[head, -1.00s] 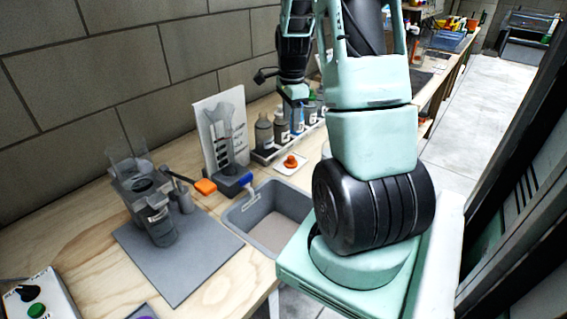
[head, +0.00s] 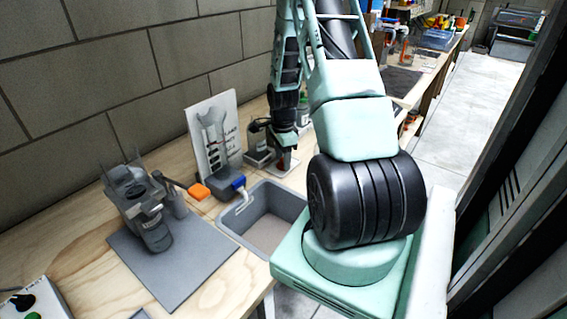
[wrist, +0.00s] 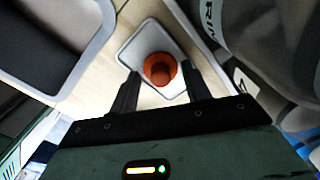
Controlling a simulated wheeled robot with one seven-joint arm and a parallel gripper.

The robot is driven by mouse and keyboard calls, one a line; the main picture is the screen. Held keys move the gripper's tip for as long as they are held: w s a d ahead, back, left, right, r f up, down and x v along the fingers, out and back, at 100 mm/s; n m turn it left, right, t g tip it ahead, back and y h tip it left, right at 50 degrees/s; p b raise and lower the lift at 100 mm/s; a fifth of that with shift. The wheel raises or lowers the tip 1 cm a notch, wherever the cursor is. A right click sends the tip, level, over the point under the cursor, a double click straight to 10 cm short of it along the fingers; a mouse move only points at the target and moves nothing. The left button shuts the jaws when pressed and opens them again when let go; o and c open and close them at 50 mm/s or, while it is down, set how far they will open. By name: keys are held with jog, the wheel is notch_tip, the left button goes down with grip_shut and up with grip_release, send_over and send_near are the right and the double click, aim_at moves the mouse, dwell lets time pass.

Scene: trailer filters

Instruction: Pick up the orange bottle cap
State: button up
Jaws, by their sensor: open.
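The orange bottle cap (wrist: 160,69) sits on a small light square pad (wrist: 140,47) in the wrist view. It looks round, with a darker raised middle. My gripper (wrist: 160,74) is open, with one finger on each side of the cap. The finger tips reach about level with the cap's near part; I cannot tell the height gap. In the head view my gripper is low over the pad (head: 287,166), and the cap is mostly hidden by it.
A grey bin (head: 293,195) stands close in front of the pad; its rim shows in the wrist view (wrist: 92,48).

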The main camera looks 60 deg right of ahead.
jog(key=shift+f, duration=0.2)
grip_shut()
jog(key=shift+r, duration=0.15)
